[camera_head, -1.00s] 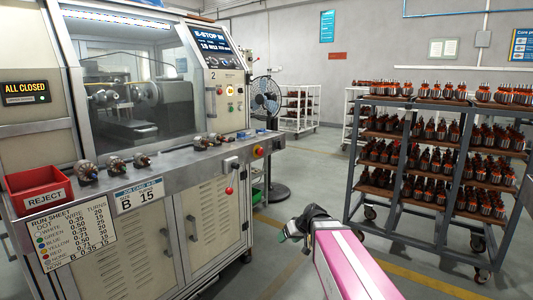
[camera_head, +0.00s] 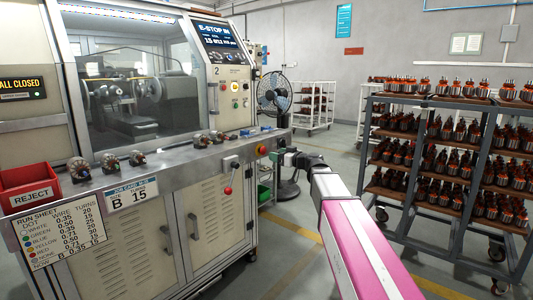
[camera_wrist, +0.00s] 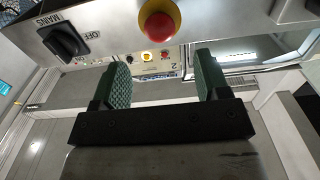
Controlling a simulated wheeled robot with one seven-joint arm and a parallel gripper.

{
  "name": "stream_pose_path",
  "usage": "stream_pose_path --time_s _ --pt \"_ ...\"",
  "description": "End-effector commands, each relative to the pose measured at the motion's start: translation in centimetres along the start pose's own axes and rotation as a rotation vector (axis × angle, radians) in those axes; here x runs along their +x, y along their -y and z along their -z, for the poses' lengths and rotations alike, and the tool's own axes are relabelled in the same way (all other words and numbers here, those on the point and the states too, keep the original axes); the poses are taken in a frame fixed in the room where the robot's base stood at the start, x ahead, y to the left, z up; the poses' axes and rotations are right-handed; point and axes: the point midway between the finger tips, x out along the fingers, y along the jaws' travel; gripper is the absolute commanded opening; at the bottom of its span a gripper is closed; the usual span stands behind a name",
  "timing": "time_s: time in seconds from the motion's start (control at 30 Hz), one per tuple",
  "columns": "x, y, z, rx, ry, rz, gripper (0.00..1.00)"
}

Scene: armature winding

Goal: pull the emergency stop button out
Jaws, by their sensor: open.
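The emergency stop button is a red mushroom head on a yellow collar (camera_wrist: 160,20), at the top middle of the wrist view. In the head view the button (camera_head: 262,150) is on the right end of the machine's front ledge. The display (camera_head: 221,35) reads "E-STOP IN". My gripper (camera_head: 277,156) is just right of the button in the head view. In the wrist view my gripper (camera_wrist: 161,70) is open, its two green pads apart with nothing between them. The button appears above the gap between the pads, and I see no contact.
A black MAINS switch (camera_wrist: 64,40) is left of the button in the wrist view. A red-knobbed lever (camera_head: 228,190) is on the machine front. Armatures (camera_head: 137,158) and a red reject bin (camera_head: 29,190) are on the ledge. A loaded rack (camera_head: 450,150) stands right.

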Motion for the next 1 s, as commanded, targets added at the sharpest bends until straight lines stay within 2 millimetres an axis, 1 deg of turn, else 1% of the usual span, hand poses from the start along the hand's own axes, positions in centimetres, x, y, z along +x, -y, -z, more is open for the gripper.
stream_pose_path --time_s 0.03,0.1,0.3,0.4,0.6,0.83,0.87,0.9,0.97,1.0 --pt "1.3 -0.2 0.0 0.0 0.001 0.002 0.69" --pt "2.6 -0.2 0.0 0.0 0.001 0.001 0.69" --pt "5.6 -0.1 -0.1 0.001 0.002 0.001 0.69" --pt "6.5 -0.1 -0.1 0.001 0.002 0.001 0.69" --pt "7.3 -0.1 -0.1 0.001 0.002 0.0 0.69" --pt "7.3 0.0 -0.1 0.001 0.002 0.0 0.69" --pt "7.3 0.0 -0.1 0.001 0.002 0.0 0.62" --pt "7.3 0.0 -0.1 0.001 0.002 0.0 0.49" --pt "7.3 0.0 -0.1 0.001 0.002 0.0 0.3" --pt "7.2 0.0 -0.1 0.001 0.002 0.0 0.17"
